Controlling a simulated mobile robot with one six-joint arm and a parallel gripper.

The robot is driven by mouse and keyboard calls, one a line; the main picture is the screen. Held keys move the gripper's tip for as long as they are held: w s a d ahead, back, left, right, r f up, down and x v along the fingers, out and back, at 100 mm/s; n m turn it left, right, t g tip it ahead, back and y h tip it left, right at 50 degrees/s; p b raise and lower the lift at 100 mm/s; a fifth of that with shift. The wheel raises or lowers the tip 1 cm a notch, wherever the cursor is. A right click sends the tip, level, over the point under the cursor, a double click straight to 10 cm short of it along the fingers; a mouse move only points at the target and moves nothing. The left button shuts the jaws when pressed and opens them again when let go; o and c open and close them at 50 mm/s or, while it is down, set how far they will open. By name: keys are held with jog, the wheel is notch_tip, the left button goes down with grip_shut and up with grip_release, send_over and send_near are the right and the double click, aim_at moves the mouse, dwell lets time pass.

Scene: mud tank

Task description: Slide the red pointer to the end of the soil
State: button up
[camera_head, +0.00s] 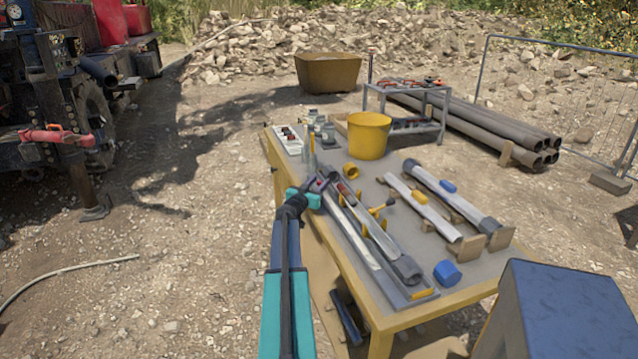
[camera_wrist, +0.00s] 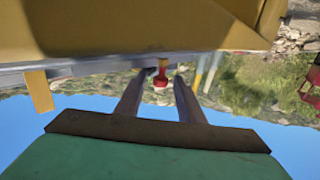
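My gripper (camera_head: 318,184) is at the far left end of a long grey tray (camera_head: 392,292) on the yellow table. In the wrist view its two fingers (camera_wrist: 167,76) stand apart. A small red piece with a pale lower end (camera_wrist: 161,80), likely the red pointer, shows between the fingertips, closer to the left one. I cannot tell whether it touches a finger. In the head view the gripper hides most of that spot. A grey split tube (camera_head: 384,240) lies along the tray beside a pale strip (camera_head: 350,236). The soil cannot be made out clearly.
Two more tubes (camera_head: 425,207) (camera_head: 455,196) lie on wooden blocks to the right. A blue cap (camera_head: 447,272) sits near the front right.

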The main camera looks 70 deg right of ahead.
jog(key=shift+d, duration=0.3)
grip_shut()
jog(key=shift+s+a, duration=0.1)
jog(key=shift+s+a+p, duration=0.5)
jog(key=shift+s+a, duration=0.35)
jog(key=shift+a, duration=0.2)
jog(key=shift+s+a+p, duration=0.5)
jog(key=shift+s+a, duration=0.35)
jog(key=shift+a, duration=0.25)
jog(key=shift+s+a+p, duration=0.5)
jog(key=shift+s+a, duration=0.35)
jog(key=shift+a, duration=0.2)
grip_release()
